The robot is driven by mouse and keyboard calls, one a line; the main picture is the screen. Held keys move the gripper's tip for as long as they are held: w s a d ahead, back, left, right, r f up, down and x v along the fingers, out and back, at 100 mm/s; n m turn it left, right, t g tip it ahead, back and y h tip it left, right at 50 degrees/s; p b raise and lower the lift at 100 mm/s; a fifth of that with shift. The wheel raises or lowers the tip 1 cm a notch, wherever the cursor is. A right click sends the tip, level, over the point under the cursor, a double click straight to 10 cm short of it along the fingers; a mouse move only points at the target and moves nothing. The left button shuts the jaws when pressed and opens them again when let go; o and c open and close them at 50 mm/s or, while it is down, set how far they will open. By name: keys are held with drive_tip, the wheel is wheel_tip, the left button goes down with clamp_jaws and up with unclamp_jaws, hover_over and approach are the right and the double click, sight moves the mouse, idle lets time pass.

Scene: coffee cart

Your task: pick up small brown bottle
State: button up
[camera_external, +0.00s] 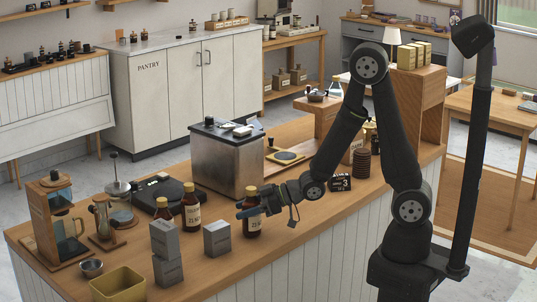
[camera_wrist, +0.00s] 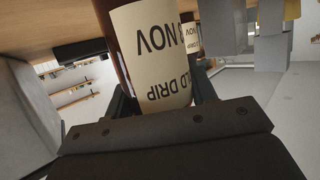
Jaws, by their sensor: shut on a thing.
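A small brown bottle (camera_external: 253,227) with a cream label is upright at the front part of the wooden counter (camera_external: 310,222). My gripper (camera_external: 250,211) reaches it from the right, its fingers on either side of the body. In the wrist view the bottle's label (camera_wrist: 152,50), lettered "DRIP" and "NOV" upside down, fills the space between my fingers (camera_wrist: 163,92). The gripper is shut on this bottle. I cannot tell whether its base touches the counter. Two similar brown bottles, one (camera_external: 191,216) nearer and one (camera_external: 163,210) farther left, stand on the counter.
A yellow tin (camera_external: 119,285) is at the front left. A small black sign (camera_external: 341,183) is to the right.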

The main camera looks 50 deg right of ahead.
drive_tip(key=shift+r, duration=0.45)
drive_tip(key=r, duration=0.1)
drive_tip(key=d+r, duration=0.1)
drive_tip(key=r, duration=0.1)
drive_tip(key=shift+w+r, duration=0.1)
drive_tip(key=shift+r, duration=0.15)
drive_tip(key=d+r, duration=0.6)
drive_tip(key=d, duration=0.5)
wheel_tip(320, 180, up, 8)
drive_tip(key=w+a+r+n+g+y, duration=0.1)
drive_tip(key=w+a, duration=0.6)
drive_tip(key=a, duration=0.3)
drive_tip(key=w+a+r+n+g, duration=0.1)
drive_tip(key=w+a, duration=0.5)
drive_tip(key=a, duration=0.4)
drive_tip(key=w+a+r+n+g+y, duration=0.1)
drive_tip(key=w+a, duration=0.6)
drive_tip(key=a, duration=0.2)
drive_tip(key=a+f+n+g+y, duration=0.1)
drive_tip(key=a+f, duration=0.2)
drive_tip(key=a, duration=1.8)
drive_tip(key=s+a+f, duration=0.2)
drive_tip(key=a+f, duration=0.3)
drive_tip(key=f, duration=0.3)
drive_tip(key=s+a+f, duration=0.2)
drive_tip(key=a+f, duration=0.3)
drive_tip(key=f, duration=0.3)
drive_tip(key=shift+s+a, duration=0.2)
drive_tip(key=shift+s, duration=0.15)
